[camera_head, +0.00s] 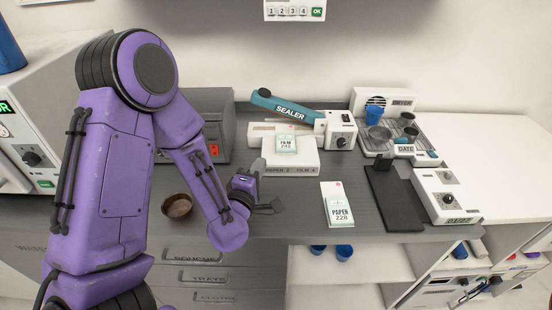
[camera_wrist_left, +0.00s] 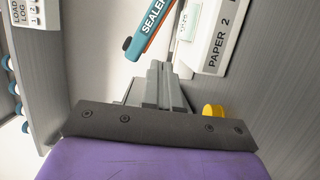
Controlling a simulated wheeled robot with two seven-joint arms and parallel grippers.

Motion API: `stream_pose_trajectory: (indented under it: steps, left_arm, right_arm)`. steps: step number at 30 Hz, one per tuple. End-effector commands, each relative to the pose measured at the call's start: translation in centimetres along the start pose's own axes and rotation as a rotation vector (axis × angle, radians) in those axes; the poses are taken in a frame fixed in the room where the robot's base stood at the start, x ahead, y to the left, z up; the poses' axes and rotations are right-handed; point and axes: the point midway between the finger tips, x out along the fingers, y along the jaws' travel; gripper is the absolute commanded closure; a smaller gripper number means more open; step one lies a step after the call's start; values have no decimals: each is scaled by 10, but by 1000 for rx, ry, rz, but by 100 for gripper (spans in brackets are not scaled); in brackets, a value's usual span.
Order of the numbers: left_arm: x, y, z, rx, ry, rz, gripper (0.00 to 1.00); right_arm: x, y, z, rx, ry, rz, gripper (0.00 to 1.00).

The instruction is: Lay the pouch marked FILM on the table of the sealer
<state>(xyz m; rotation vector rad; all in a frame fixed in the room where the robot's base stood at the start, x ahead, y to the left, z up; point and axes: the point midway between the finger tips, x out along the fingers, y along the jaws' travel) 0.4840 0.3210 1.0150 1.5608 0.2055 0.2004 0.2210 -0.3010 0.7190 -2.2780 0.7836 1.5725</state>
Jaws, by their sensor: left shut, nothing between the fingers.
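The pouch marked FILM (camera_head: 286,144), white with a green edge, lies on the white table of the sealer (camera_head: 305,162), against the sealing bar. Its edge also shows in the left wrist view (camera_wrist_left: 190,20). The sealer's blue lever (camera_head: 290,108) is raised at a slant. My left gripper (camera_head: 258,166) is just left of the sealer's table, apart from the pouch. In the left wrist view its grey fingers (camera_wrist_left: 165,84) are together, with nothing between them. The pouch marked PAPER (camera_head: 338,205) lies on the counter to the right. My right gripper is not in view.
A brown bowl (camera_head: 177,205) stands on the counter at the left. A dark grey box (camera_head: 212,125) stands behind my left arm. A black mat (camera_head: 397,205), a white device (camera_head: 446,194) and a tray with cups (camera_head: 405,152) are at the right.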

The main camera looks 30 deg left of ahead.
Motion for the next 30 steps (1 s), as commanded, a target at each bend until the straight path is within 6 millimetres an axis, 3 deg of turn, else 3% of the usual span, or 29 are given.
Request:
stream_pose_trajectory:
  steps: [2,9,14,24,30]
  left_arm:
    - [-1,-23,-2,0,3,0,100]
    - [-1,-48,-4,0,7,0,100]
    - [10,-43,-3,1,6,1,100]
    - [75,-42,-3,0,6,1,100]
    - [97,-45,-2,0,4,0,100]
  right_arm:
    - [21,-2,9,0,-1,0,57]
    - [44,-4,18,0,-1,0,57]
    - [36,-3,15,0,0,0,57]
    - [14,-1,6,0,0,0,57]
    - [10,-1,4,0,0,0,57]
